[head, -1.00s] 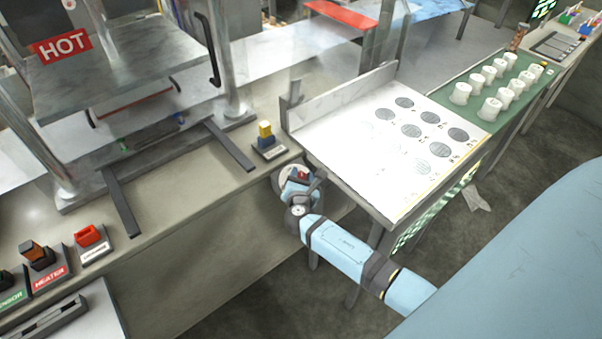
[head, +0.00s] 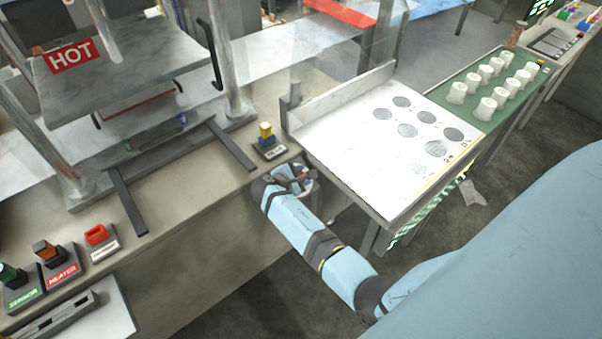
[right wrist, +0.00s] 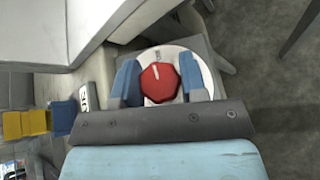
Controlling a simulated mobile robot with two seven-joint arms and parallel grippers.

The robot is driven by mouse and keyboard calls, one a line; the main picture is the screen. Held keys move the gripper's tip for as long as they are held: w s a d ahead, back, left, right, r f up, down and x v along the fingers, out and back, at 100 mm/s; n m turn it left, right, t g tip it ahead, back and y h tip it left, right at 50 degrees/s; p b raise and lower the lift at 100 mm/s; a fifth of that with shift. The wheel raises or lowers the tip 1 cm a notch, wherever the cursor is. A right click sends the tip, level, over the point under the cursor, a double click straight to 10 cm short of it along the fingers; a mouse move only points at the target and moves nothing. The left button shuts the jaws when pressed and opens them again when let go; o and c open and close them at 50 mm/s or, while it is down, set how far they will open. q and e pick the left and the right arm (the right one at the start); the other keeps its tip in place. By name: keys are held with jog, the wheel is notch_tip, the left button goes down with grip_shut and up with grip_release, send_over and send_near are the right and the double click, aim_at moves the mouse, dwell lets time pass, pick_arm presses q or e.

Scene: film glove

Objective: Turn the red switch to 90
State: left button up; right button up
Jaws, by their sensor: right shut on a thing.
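The red switch (right wrist: 160,86) is a faceted red knob on a round white dial (right wrist: 203,68) in the right wrist view. A small white line on the knob points up, towards a dark mark on the dial that I cannot read. My right gripper (right wrist: 160,72) has its two blue fingers on either side of the knob, shut on it. In the head view, my right gripper (head: 298,180) is at the dial, beside the white table's near left corner, and mostly hides the knob. My left gripper is not in view.
A press with a HOT sign (head: 72,55) and several labelled switches are to the left. White cups (head: 457,92) stand on a green surface.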

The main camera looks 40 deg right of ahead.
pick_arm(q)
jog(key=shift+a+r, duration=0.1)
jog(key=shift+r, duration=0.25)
pick_arm(e)
jog(key=shift+m+g, duration=0.6)
jog(key=o, duration=0.9)
jog(key=shift+d, duration=0.1)
pick_arm(q)
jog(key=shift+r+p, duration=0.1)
jog(key=shift+p, duration=0.2)
